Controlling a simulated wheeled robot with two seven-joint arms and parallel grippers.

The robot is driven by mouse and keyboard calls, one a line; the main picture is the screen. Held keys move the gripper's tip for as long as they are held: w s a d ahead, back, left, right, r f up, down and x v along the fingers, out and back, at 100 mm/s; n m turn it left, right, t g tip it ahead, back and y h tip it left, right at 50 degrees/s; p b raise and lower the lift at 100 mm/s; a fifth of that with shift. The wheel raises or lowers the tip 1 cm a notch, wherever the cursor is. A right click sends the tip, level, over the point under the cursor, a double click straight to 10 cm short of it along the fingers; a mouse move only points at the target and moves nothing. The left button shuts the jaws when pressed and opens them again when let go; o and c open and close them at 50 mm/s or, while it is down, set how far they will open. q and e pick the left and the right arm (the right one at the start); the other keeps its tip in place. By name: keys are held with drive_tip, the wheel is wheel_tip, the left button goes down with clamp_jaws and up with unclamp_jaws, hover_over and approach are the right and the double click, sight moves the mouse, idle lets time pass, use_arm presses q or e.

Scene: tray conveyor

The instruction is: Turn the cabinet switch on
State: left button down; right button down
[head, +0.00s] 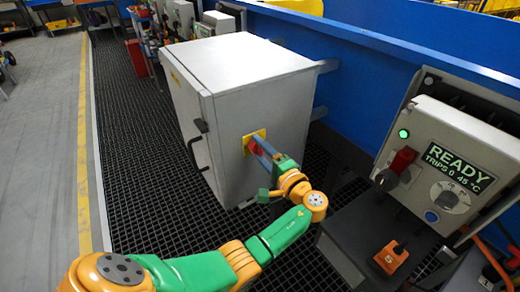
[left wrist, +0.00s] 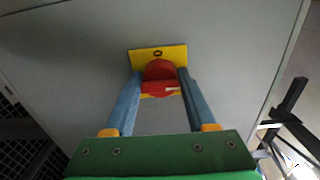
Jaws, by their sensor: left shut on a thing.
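The cabinet (head: 240,75) is a closed light grey box with a black door handle (head: 197,138). Its switch is a red knob (head: 253,147) on a yellow plate (head: 247,138), on the cabinet's side facing me. In the left wrist view the red knob (left wrist: 158,71) sits on the yellow plate (left wrist: 176,53), with a dark round mark above it and a white mark at its lower right. My left gripper (head: 258,150) is shut on the knob, one blue-grey finger on each side; it also shows in the left wrist view (left wrist: 160,76). My right gripper is not in view.
A control box (head: 436,150) at the right has a lit green lamp, a red-handled switch, a dial and a READY label. An orange button box (head: 390,256) sits below it. A blue wall (head: 345,62) runs behind the cabinet. Dark grating floor (head: 135,160) lies open to the left.

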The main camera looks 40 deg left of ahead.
use_arm(q)
drive_tip(key=shift+c, duration=1.1)
unclamp_jaws()
drive_tip(key=v, duration=0.7)
drive_tip(key=shift+b, duration=0.4)
